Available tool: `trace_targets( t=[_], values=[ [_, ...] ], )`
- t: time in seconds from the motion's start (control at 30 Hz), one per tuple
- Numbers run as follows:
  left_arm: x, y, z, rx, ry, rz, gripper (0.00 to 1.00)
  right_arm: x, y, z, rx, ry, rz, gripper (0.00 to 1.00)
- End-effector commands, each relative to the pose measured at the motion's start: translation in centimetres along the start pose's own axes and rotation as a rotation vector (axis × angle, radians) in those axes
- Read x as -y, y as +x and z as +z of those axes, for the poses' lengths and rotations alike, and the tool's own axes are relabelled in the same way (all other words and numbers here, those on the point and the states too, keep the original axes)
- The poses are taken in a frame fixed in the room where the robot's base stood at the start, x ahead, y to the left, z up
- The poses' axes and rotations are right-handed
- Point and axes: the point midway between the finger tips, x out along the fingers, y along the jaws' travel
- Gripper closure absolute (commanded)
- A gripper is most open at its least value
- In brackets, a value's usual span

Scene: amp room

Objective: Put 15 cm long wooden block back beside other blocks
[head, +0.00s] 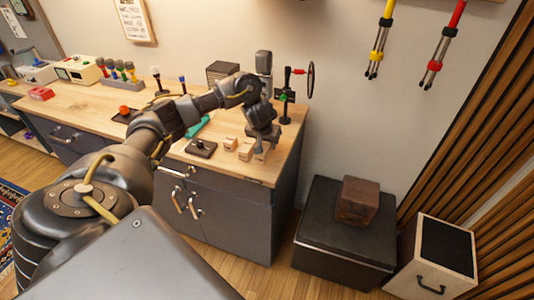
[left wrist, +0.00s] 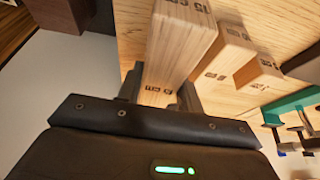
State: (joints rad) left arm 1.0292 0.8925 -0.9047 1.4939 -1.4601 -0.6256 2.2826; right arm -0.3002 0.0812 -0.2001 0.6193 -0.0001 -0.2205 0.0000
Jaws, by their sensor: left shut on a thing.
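My left gripper (head: 261,146) is over the right front corner of the wooden worktop and is shut on a pale wooden block (head: 261,156). In the left wrist view this block (left wrist: 180,45) bears a dark "15 cm" mark and sits between my left fingers (left wrist: 160,92). Two similar wooden blocks, a middle one (head: 245,151) and a left one (head: 230,143), stand beside it in a row. They also show in the left wrist view, one near (left wrist: 231,48) and one farther off (left wrist: 259,76). I cannot tell whether the held block touches the worktop. My right gripper is not in view.
A dark block with a knob (head: 201,148) lies left of the wooden blocks. A green tool (head: 198,127) lies behind it. The worktop's front edge (head: 235,174) is close to the blocks.

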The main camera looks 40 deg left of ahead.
Motion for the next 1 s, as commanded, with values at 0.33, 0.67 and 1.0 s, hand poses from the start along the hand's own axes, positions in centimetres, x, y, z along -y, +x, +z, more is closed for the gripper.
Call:
trace_targets(
  t=[0.33, 0.67, 1.0],
  values=[
    [-0.1, 3.3, 0.9, 0.003, -0.002, 0.002, 0.95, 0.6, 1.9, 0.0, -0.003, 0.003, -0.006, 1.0],
    [0.0, 3.5, 0.9, 0.0, -0.001, 0.0, 0.95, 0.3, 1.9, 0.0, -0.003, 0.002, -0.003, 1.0],
    [0.0, 3.8, 1.0, 0.001, -0.001, 0.0, 0.42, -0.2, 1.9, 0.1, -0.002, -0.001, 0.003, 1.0]
  ],
)
